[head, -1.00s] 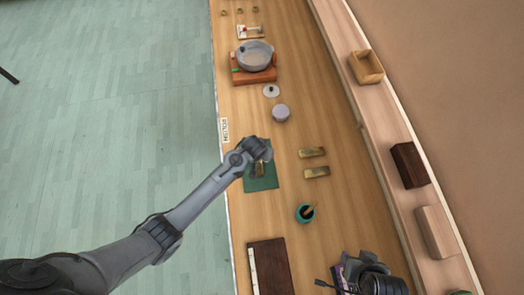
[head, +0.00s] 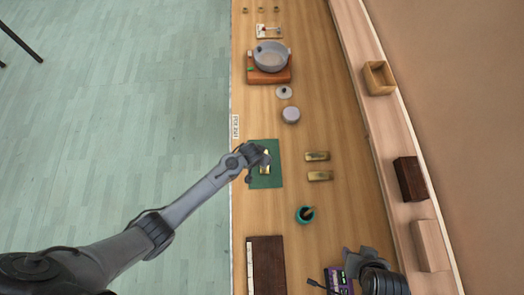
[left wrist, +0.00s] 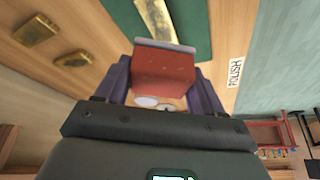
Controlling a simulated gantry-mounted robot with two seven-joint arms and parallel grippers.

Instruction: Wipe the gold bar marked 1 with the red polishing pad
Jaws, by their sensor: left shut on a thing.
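A green mat (head: 262,183) lies near the table's left edge. A gold bar (head: 265,158) lies on it, partly covered by my left gripper (head: 255,166); it also shows at the top of the left wrist view (left wrist: 157,20), bright with dull patches. My left gripper is shut on the red polishing pad (left wrist: 165,70), a red block with a grey face. Two duller gold bars (head: 317,156) (head: 320,176) lie right of the mat. No number is readable. My right gripper (head: 360,258) is at the lower right.
A dark box (head: 267,268) and a purple device (head: 340,284) are near the front. A round lilac thing (head: 291,115) and a pot (head: 271,56) stand farther up. A shelf with wooden blocks (head: 411,178) runs along the right.

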